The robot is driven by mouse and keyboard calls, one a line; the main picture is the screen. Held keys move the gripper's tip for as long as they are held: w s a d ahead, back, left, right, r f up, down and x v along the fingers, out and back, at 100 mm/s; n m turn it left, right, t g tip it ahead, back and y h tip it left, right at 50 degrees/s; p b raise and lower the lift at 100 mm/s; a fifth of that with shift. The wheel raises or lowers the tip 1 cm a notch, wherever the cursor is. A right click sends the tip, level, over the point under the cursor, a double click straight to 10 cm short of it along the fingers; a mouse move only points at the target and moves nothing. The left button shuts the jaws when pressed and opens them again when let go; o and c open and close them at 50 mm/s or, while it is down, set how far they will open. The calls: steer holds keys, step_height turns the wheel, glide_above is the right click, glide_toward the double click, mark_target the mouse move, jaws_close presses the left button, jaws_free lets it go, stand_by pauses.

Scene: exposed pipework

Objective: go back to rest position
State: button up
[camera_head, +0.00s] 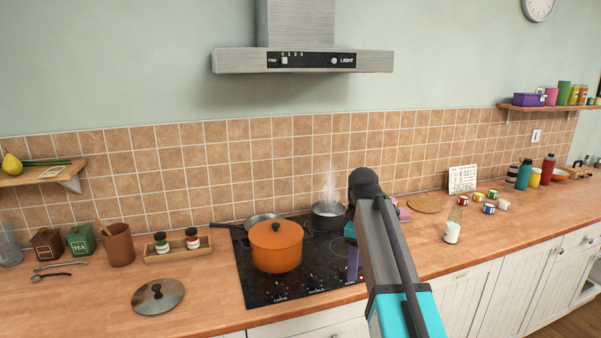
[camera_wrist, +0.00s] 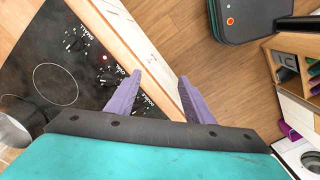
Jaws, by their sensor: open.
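My gripper (camera_wrist: 160,80) shows in the wrist view with its two purple fingers apart and nothing between them. It points down over the front edge of the counter, with the black cooktop (camera_wrist: 60,80) on the left and the wooden floor (camera_wrist: 190,50) beyond. In the head view my arm reaches over the right side of the cooktop (camera_head: 262,292) and hides part of it. A purple part of the gripper (camera_head: 354,262) shows just left of the arm; the rest is hidden.
An orange pot (camera_head: 276,247), a pan (camera_head: 262,219) and a steaming dark pot (camera_head: 328,215) stand on the cooktop. A lid (camera_head: 158,296) lies on the counter at left. A white cup (camera_head: 451,232) and several small cans stand right of my arm. The range hood (camera_head: 303,60) hangs above.

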steer(key=s+f+g, duration=0.2)
steer(key=s+f, duration=0.3)
steer(key=f, duration=0.6)
steer(key=s+f+m+g, duration=0.1)
steer(key=s+f, duration=0.4)
steer(key=f, duration=0.7)
steer(key=s+f+g, duration=0.2)
steer(key=s+f, duration=0.3)
steer(key=f, duration=0.6)
steer(key=s+f+m, duration=0.5)
steer(key=s+f, duration=0.6)
steer(key=s, duration=0.3)
steer(key=s+d+f+m, duration=0.1)
steer(key=s+f+m, duration=0.5)
steer(key=s+f, duration=0.5)
steer(key=shift+s+f+m+g, duration=0.25)
steer(key=shift+s+m+g, duration=0.05)
steer(key=shift+s, duration=1.05)
steer(key=shift+d, duration=0.15)
